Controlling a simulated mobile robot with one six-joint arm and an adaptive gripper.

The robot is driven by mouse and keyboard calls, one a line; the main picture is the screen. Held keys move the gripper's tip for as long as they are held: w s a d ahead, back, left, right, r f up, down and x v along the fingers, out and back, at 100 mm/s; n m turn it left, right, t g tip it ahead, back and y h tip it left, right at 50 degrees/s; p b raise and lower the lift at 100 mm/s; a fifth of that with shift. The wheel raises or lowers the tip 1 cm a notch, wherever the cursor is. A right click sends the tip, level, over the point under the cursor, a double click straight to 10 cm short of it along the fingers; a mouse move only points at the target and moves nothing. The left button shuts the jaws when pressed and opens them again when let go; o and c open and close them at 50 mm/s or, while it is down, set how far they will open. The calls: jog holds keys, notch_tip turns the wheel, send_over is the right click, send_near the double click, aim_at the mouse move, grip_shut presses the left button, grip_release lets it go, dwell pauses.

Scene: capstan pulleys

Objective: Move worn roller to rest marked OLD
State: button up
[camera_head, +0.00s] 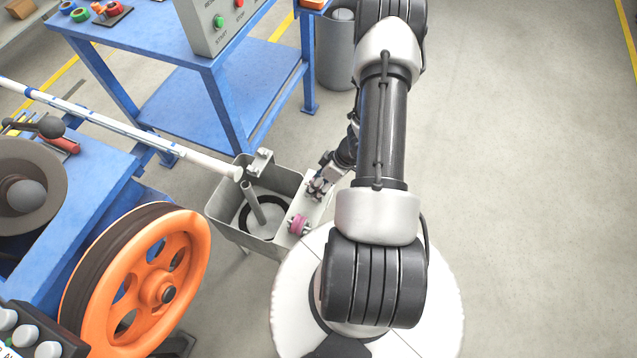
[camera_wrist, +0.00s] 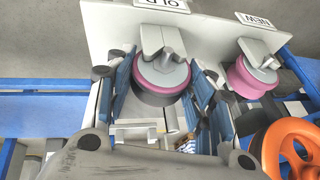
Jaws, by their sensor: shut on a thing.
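The worn roller (camera_wrist: 161,78), with a grey face, a pink rim and a dark lower side, is between the blue-padded fingers of my gripper (camera_wrist: 161,80). My gripper is shut on it. It is at the rest below the label OLD (camera_wrist: 172,4), with the rest's grey bracket (camera_wrist: 158,40) overlapping its upper part. I cannot tell whether its weight is on the rest. In the head view my gripper (camera_head: 317,186) is over the pale rest plate (camera_head: 322,206), and the worn roller is too small or hidden to make out.
A second, pinker roller (camera_wrist: 253,76) sits at the rest labelled NEW (camera_wrist: 256,20), and shows in the head view (camera_head: 298,224). A grey trough (camera_head: 228,205) with a post stands beside the plate. An orange wheel (camera_head: 150,275) and blue bench (camera_head: 215,85) are nearby. The right floor is clear.

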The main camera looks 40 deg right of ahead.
jog(key=shift+f, duration=0.3)
jog(key=o, duration=1.2)
jog(key=v, duration=1.2)
